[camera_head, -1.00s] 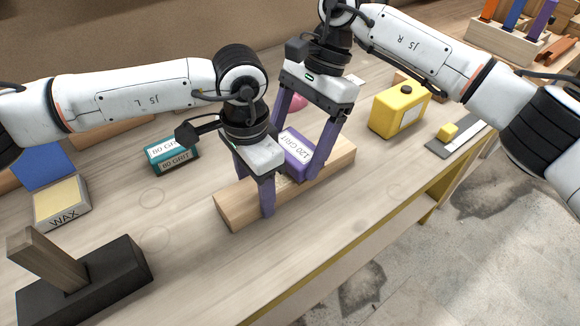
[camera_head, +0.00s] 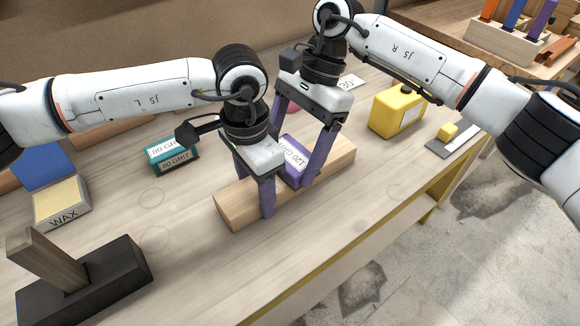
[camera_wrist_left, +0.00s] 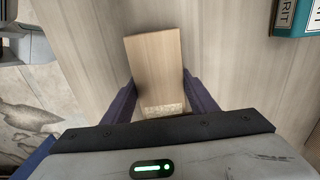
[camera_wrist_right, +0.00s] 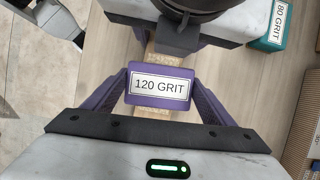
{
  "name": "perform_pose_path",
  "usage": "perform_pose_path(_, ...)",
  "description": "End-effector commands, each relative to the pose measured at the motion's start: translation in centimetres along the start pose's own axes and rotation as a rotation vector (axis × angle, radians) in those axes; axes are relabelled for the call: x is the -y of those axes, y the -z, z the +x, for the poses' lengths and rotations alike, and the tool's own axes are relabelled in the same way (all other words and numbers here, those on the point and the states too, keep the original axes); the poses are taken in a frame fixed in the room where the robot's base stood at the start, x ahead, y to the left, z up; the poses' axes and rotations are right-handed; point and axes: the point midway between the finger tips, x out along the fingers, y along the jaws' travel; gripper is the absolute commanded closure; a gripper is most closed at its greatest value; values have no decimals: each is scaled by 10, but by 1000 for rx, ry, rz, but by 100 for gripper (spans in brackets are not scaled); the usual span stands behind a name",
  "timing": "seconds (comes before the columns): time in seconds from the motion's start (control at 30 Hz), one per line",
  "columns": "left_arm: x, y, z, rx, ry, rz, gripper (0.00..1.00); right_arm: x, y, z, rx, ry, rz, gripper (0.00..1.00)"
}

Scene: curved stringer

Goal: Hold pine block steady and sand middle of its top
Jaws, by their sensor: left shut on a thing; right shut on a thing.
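The pine block (camera_head: 338,163) lies flat on the workbench, long side running from lower left to upper right. My left gripper (camera_head: 256,196) is shut across the block near its left end; the left wrist view shows the fingers on both sides of the block (camera_wrist_left: 153,70). My right gripper (camera_head: 293,165) is shut on the purple 120 GRIT sanding block (camera_head: 294,155), on top of the pine block right beside the left gripper. In the right wrist view the sanding block (camera_wrist_right: 160,102) sits between the fingers, with a rough paler patch of wood showing on either side of it.
A teal 80 GRIT block (camera_head: 171,155) and a WAX block (camera_head: 62,203) lie to the left. A black stand with a wooden post (camera_head: 85,284) is at front left. A yellow container (camera_head: 398,112) stands at right. The bench front right of the pine block is clear.

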Motion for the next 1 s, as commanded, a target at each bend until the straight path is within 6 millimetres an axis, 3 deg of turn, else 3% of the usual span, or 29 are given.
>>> perform_pose_path(0.2,0,1,-1,-4,1,0,84,1,-12,3,1,1,-1,43)
perform_pose_path(0.47,0,1,-1,-4,1,0,84,1,-12,3,1,0,-1,43)
perform_pose_path(1.0,0,1,-2,-3,1,0,84,-1,10,-3,0,0,-1,43)
